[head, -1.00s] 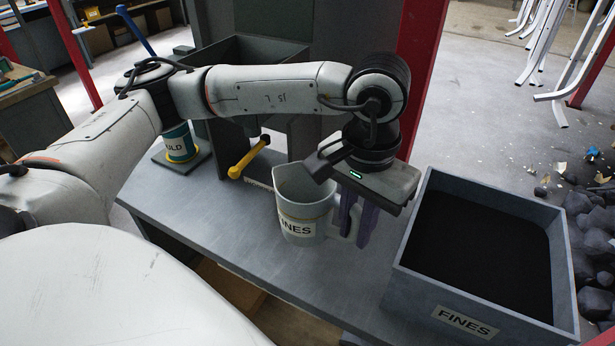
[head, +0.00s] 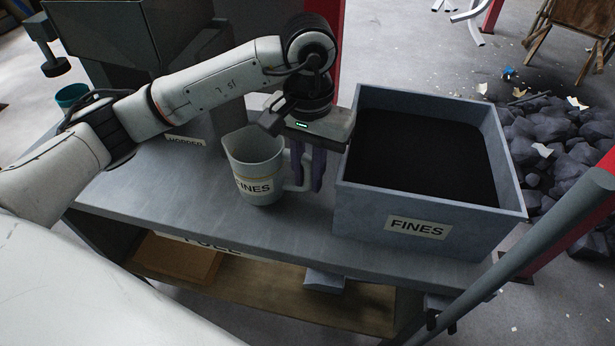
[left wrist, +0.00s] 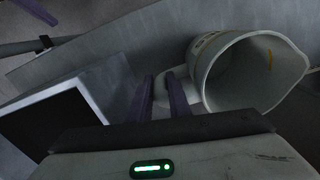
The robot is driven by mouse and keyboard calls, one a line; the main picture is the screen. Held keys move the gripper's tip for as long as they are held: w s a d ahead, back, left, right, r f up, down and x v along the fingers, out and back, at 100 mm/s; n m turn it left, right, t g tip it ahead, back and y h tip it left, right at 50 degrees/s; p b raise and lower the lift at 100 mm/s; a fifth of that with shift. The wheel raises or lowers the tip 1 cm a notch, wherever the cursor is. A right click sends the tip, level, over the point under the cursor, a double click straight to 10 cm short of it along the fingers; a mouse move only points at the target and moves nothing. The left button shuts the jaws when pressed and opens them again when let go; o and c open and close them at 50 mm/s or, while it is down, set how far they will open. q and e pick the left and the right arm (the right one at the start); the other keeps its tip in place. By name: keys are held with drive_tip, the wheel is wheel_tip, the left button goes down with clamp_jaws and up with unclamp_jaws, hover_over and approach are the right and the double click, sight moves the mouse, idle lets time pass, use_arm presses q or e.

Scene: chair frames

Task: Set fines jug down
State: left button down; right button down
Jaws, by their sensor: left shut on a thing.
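The fines jug (head: 250,160) is a pale grey jug with a FINES label, upright on the left of the fines bin. My left gripper (head: 308,185) is shut on the jug's handle at its right side. In the left wrist view the two purple fingers (left wrist: 165,97) are at the handle, and the jug (left wrist: 225,85) shows its open mouth, with a yellowish mark inside. The jug's base is at or very near the grey bench top (head: 215,215); I cannot tell whether it touches. My right gripper is not in view.
The grey fines bin (head: 365,215), full of dark material, stands close to the right of the gripper. Bare bench lies left and in front of the jug. A grey bar (head: 520,260) slants across the lower right. Dark rocks (head: 560,150) lie on the floor beyond.

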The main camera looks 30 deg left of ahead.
use_arm(q)
drive_tip(key=shift+f, duration=0.95)
drive_tip(key=c, duration=1.7)
unclamp_jaws()
drive_tip(key=shift+o, duration=0.2)
wheel_tip(320, 180, up, 12)
drive_tip(key=shift+r, duration=0.15)
